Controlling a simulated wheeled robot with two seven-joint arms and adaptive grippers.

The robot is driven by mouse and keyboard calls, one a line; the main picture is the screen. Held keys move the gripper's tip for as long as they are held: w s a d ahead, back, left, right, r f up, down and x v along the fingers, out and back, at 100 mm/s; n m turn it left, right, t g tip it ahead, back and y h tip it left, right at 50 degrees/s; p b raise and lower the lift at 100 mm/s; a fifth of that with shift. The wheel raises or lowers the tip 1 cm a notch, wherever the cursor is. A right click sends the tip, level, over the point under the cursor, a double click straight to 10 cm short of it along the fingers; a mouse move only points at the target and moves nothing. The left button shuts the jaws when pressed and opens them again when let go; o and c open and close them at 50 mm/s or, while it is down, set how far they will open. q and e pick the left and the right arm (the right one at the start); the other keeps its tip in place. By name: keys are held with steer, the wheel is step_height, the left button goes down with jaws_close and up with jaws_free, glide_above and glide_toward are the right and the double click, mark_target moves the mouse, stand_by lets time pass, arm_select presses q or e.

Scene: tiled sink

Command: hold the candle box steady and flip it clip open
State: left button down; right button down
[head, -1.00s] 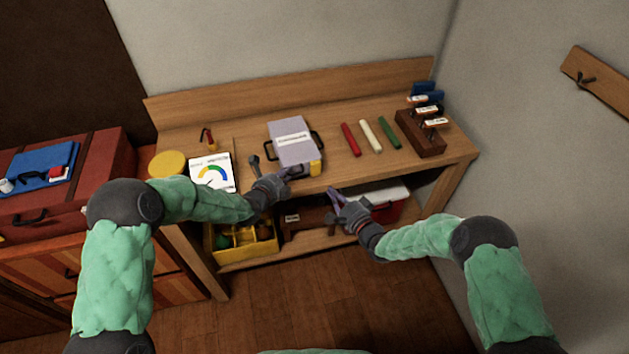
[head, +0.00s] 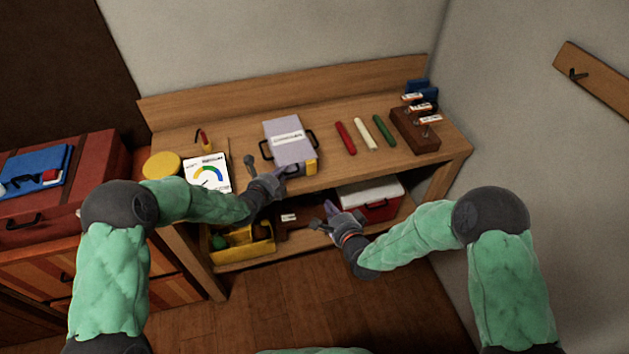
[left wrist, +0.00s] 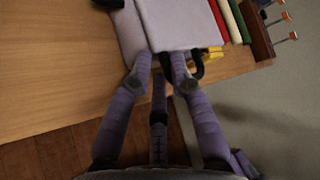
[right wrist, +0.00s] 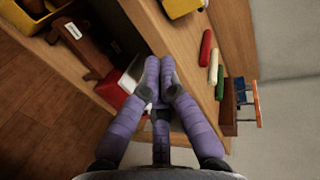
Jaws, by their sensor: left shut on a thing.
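The candle box (head: 290,150) is a lavender box with a white label, dark handles on its sides and a yellow clip (head: 311,167) at its front right corner. It lies on the workbench and shows from above in the left wrist view (left wrist: 175,20). My left gripper (head: 280,173) is shut on the box's front edge, left of the clip. My right gripper (head: 325,213) is lower and to the right, in front of the shelf and apart from the box. In the right wrist view its two upper fingertips (right wrist: 160,68) are close together; whether it grips shut is unclear.
Red, cream and green candles (head: 365,134) lie right of the box, before a brown rack (head: 416,132). A gauge card (head: 206,173) lies left. The shelf below holds a yellow bin (head: 240,247) and a red-and-white case (head: 372,200). Floor in front is clear.

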steer(key=shift+w, duration=0.1)
glide_toward(311, 172)
steer(key=w+f, duration=0.1)
steer(key=w+a+f, duration=0.1)
steer(key=w, duration=0.1)
steer(key=w+f, duration=0.1)
steer(key=shift+w+a+f, duration=0.35)
steer(key=shift+w+f, duration=0.05)
steer(key=shift+w+a, duration=0.15)
steer(key=shift+w, duration=0.45)
steer(key=shift+w+a+f, duration=0.1)
steer(key=shift+w, duration=0.2)
arm_select(q)
steer(key=shift+f, duration=0.1)
arm_select(e)
steer(key=shift+r, duration=1)
arm_select(q)
steer(key=shift+d, duration=0.1)
